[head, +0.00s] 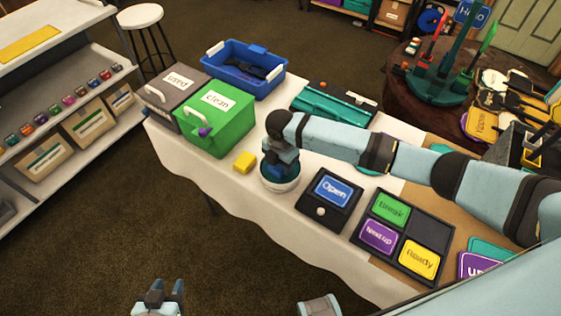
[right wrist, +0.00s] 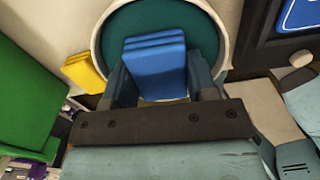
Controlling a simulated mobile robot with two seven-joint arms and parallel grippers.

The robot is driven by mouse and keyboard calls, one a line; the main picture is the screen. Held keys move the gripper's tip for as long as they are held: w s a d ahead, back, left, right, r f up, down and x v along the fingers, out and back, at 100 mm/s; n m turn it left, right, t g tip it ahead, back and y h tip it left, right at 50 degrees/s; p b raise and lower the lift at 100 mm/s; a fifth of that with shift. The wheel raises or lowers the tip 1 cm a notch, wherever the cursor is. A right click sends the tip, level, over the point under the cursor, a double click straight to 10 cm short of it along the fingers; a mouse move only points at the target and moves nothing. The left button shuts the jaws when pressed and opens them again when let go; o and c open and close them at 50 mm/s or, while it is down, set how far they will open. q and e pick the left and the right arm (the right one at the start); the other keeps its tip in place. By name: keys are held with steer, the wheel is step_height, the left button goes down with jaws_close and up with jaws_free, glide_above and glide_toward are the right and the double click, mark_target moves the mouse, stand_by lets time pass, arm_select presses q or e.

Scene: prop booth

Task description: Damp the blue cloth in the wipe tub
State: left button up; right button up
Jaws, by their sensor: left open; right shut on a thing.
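The wipe tub (head: 279,184) is a round white bowl with a teal inside, standing near the front edge of the white-covered table. In the right wrist view the tub (right wrist: 97,45) lies around and beyond my fingers. My right gripper (right wrist: 165,85) is shut on the blue cloth (right wrist: 154,62), a folded blue pad. In the head view the right gripper (head: 278,165) points down into the tub's opening and largely hides the cloth. I cannot tell whether the cloth touches the bottom. My left gripper (head: 162,295) is open and empty, low in front of the table over the floor.
A yellow block (head: 245,162) lies just left of the tub. The green "clean" box (head: 215,125) and grey "used" box (head: 172,98) stand further left, with a blue crate (head: 243,70) behind. A black "Open" sign holder (head: 330,200) stands close on the right.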

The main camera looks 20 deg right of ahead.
steer(key=shift+f, duration=0.1)
stand_by(1.1)
stand_by(0.4)
steer(key=shift+r+p, duration=0.6)
steer(key=shift+p, duration=0.35)
step_height(320, 180, up, 6)
steer(key=p, duration=0.6)
